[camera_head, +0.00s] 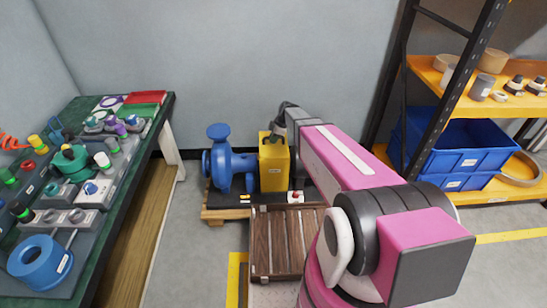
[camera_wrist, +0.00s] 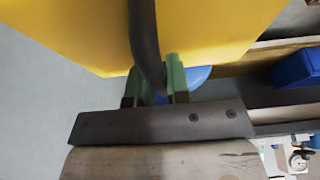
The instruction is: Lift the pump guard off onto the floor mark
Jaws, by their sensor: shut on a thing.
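The yellow pump guard (camera_head: 273,167) stands upright beside the blue pump (camera_head: 222,160), at the back by the wall. It fills the top of the wrist view (camera_wrist: 75,30), with its dark curved handle (camera_wrist: 146,45) across it. My gripper (camera_wrist: 163,88) has its green fingertips closed about this handle. In the head view my arm reaches over to the guard's top, and the fingertips are hard to make out. Part of the blue pump shows behind the fingers. A yellow floor marking (camera_head: 237,275) shows at the lower middle; its full outline is hidden.
A brown slatted wooden platform (camera_head: 275,262) lies in front of the pump's pallet (camera_head: 213,215). A green workbench (camera_head: 150,135) with parts stands left. A shelf rack (camera_head: 395,90) with blue bins (camera_head: 465,145) stands right. Grey floor is clear between bench and platform.

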